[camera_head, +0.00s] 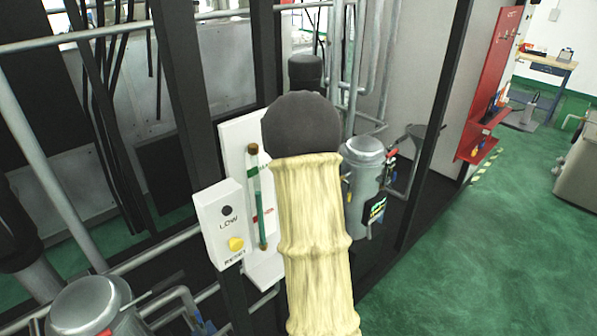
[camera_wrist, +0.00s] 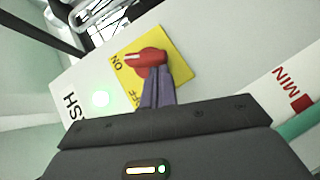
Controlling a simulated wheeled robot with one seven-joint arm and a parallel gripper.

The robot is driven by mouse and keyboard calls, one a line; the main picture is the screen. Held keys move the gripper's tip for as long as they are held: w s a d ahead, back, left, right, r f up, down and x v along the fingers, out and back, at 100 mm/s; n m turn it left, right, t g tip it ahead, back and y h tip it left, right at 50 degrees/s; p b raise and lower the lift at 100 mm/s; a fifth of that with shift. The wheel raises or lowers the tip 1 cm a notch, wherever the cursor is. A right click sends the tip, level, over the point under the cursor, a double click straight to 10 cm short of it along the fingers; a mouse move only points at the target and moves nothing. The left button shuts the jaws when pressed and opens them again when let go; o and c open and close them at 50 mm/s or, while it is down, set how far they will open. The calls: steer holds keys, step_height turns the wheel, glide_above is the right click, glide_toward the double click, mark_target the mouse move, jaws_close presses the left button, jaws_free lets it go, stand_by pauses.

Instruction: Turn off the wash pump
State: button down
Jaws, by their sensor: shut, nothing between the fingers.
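In the wrist view a red rotary switch (camera_wrist: 150,57) sits on a yellow plate (camera_wrist: 183,68) on a white panel. A second label at the plate's lower edge is mostly hidden. A green lamp (camera_wrist: 100,98) glows beside the plate, above partly hidden lettering ending in "SH". My gripper (camera_wrist: 157,72) is shut and empty, its fingertips at the knob's lower edge. I cannot tell whether they touch it. In the head view my arm hides the switch and gripper.
A white box (camera_head: 219,222) marked LOW and RESET, with a yellow button (camera_head: 236,244), stands left of my arm. A sight tube (camera_head: 256,195) is close beside it. A metal canister (camera_head: 364,180) and a black post are at right.

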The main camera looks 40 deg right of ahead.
steer(key=shift+f+b, duration=0.2)
steer(key=shift+b, duration=0.2)
steer(key=n+t+h+b, duration=0.1)
steer(key=n+b, duration=0.1)
steer(key=b, duration=0.4)
steer(key=f+n+t+h+b, duration=0.1)
steer(key=n+t+b, duration=0.1)
steer(key=b, duration=0.4)
steer(key=d+f+n+t+h+b, duration=0.1)
steer(key=n+b, duration=0.1)
steer(key=b, duration=0.4)
steer(key=shift+f+h+b, duration=0.15)
steer(key=shift+h+b, duration=0.25)
steer(key=s+a+f+b, duration=0.4)
steer(key=s+a+f, duration=0.1)
steer(key=s+a, duration=0.3)
steer(key=shift+a+f, duration=0.35)
steer(key=shift+a, duration=0.15)
steer(key=shift+w, duration=0.15)
